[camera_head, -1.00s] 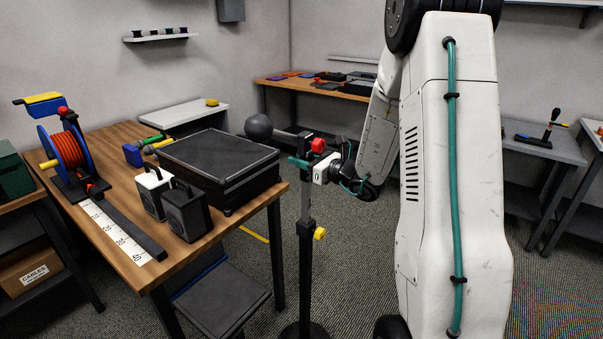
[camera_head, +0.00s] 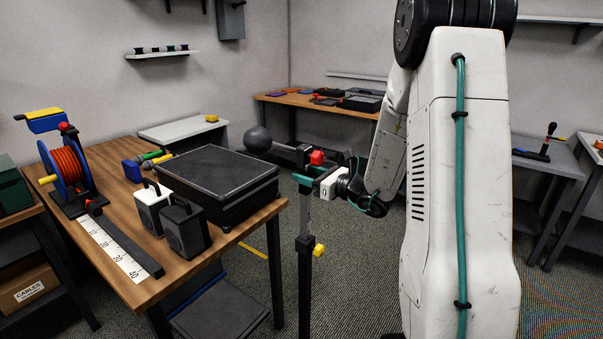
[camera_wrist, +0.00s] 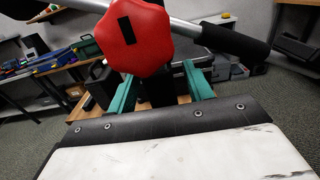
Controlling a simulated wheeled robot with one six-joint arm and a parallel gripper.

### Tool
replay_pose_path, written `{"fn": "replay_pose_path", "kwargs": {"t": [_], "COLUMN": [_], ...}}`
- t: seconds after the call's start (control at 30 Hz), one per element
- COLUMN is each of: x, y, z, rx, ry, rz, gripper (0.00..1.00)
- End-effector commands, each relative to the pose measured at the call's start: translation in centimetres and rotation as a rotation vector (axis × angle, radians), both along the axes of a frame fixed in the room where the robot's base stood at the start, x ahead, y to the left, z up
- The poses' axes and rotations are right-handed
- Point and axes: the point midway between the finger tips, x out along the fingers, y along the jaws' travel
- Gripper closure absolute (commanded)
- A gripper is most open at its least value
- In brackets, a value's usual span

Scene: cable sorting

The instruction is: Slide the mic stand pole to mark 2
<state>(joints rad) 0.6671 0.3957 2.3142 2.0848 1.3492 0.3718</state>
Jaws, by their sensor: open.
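The mic stand shows a black lower tube (camera_head: 305,285), a silver inner pole (camera_head: 305,214), a yellow clamp knob (camera_head: 319,250) and a red knob (camera_head: 317,157) at the top. My gripper (camera_head: 302,182) is at the upper pole, just below the red knob. In the wrist view its teal fingers (camera_wrist: 160,92) are open, one on each side of a dark upright part below the red knob (camera_wrist: 135,38). I cannot tell whether they touch it. No numbered marks are readable on the pole.
The wooden table (camera_head: 118,205) stands close on the left with a black case (camera_head: 215,175), two small speakers (camera_head: 185,225), a measuring strip (camera_head: 112,248) and an orange cable reel (camera_head: 65,165). Another bench (camera_head: 290,97) is behind.

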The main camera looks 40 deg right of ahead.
Motion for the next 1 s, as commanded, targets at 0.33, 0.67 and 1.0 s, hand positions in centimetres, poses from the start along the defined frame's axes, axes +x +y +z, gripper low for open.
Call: {"fn": "replay_pose_path", "kwargs": {"t": [0.33,0.67,1.0], "x": [-4.7,-5.1,-5.1], "y": [-1.8,-1.9,-1.8], "z": [0.0,0.0,0.0], "rx": [0.0,0.0,-0.014], "ry": [-0.001,-0.001,-0.003], "rz": [-0.002,0.0,0.001], "gripper": [0.49,0.49,0.49]}}
